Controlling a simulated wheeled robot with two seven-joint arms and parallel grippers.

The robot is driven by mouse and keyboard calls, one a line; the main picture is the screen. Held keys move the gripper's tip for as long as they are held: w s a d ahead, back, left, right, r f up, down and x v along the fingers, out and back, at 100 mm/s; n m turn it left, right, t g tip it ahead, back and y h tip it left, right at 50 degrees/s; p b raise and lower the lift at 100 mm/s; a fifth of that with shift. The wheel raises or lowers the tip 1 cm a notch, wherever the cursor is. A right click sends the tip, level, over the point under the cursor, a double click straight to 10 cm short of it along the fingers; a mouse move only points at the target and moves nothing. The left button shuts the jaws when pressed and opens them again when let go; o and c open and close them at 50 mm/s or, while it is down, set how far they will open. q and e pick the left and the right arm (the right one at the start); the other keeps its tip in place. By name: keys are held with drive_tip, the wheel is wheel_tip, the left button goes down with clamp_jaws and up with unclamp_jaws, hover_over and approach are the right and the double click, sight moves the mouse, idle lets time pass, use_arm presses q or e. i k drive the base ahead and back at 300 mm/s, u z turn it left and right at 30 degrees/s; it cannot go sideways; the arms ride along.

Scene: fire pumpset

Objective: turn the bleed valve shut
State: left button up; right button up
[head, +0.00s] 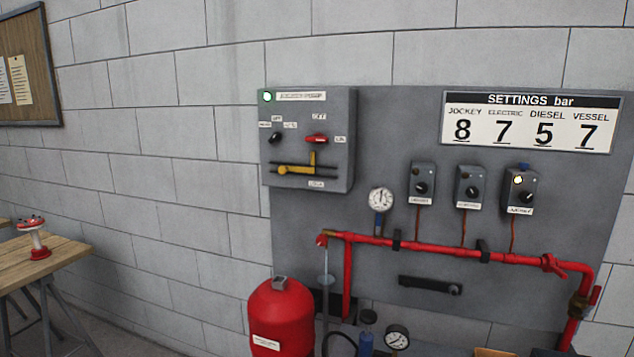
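A red pipe (440,248) runs along the grey wall panel. At its left end is a small red-handled fitting (322,240) with a thin grey tube hanging below it. Another red valve handle (553,265) sits near the pipe's right end, and a red lever (596,295) stands by a brass fitting on the down pipe. No label marks which is the bleed valve, and I cannot tell whether any of them is open or shut. Neither of my grippers is in view.
A pressure gauge (381,200) and three switch boxes, one being the right box (521,190), sit above the pipe. A control box (307,140) is at upper left. A red tank (281,318) stands below. A wooden table (55,262) is at left.

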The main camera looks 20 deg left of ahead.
sight(322, 240)
drive_tip(key=z, duration=2.15)
drive_tip(key=i, duration=0.8)
drive_tip(key=u, duration=2.15)
